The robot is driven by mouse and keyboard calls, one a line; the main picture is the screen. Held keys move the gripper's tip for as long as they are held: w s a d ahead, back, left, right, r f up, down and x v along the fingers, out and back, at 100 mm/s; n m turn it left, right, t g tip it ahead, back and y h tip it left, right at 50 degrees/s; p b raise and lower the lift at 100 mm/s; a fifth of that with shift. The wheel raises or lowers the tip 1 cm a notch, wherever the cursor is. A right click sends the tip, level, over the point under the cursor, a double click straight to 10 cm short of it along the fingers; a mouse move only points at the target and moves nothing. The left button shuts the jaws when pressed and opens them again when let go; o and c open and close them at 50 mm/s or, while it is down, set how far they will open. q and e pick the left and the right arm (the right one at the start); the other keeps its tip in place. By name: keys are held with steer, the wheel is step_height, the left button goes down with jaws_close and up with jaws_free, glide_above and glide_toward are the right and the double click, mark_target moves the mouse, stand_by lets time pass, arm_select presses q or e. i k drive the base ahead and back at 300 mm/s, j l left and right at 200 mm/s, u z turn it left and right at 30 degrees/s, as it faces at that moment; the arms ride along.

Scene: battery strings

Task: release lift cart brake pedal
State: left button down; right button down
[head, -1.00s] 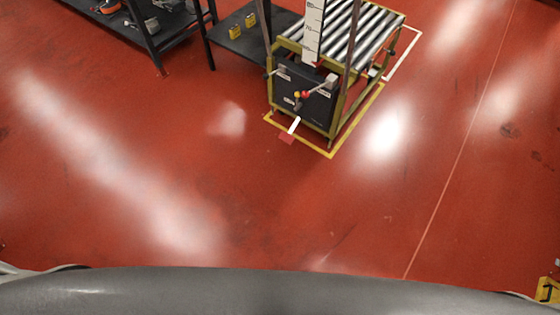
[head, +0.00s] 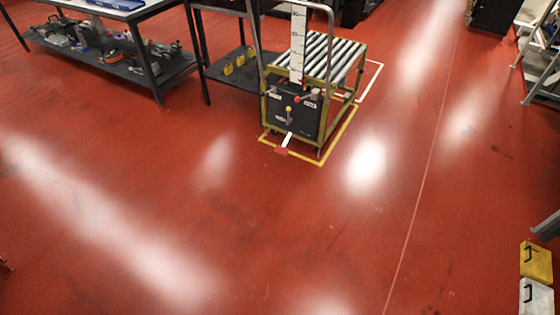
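The lift cart (head: 331,60) stands on the red floor in the upper middle of the head view. It has a roller top, a yellow-green frame, a tall grey push handle and a dark control box (head: 285,112) with small knobs and levers. The brake pedal (head: 282,152) is a small red plate on a white arm, low at the cart's near side, close to the floor. Whether it is pressed or raised is too small to tell. Neither of my grippers is in view.
Yellow floor tape (head: 343,133) borders the cart. A workbench (head: 113,12) with tools on its lower shelf stands at the upper left. A dark low shelf (head: 222,75) holds yellow items beside the cart. Yellow and white boxes (head: 536,262) are at the lower right. The floor before the cart is clear.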

mark_target(282, 149)
steer(key=z, duration=0.15)
steer(key=i+j+z, duration=0.25)
steer(key=z, duration=0.15)
steer(key=i+j+z, duration=0.65)
steer(key=j+z, duration=0.15)
steer(key=i+j, duration=0.15)
steer(key=j, duration=0.2)
steer(key=i+j, duration=0.15)
steer(key=j, duration=0.2)
steer(key=i+j+z, duration=0.1)
steer(key=j, duration=0.25)
steer(key=i+j, duration=0.15)
steer(key=j, duration=0.2)
steer(key=i+j, duration=0.15)
steer(key=j, duration=0.2)
steer(key=i+j, duration=0.15)
steer(key=j, duration=0.2)
steer(key=i+j+z, duration=0.1)
steer(key=j, duration=0.25)
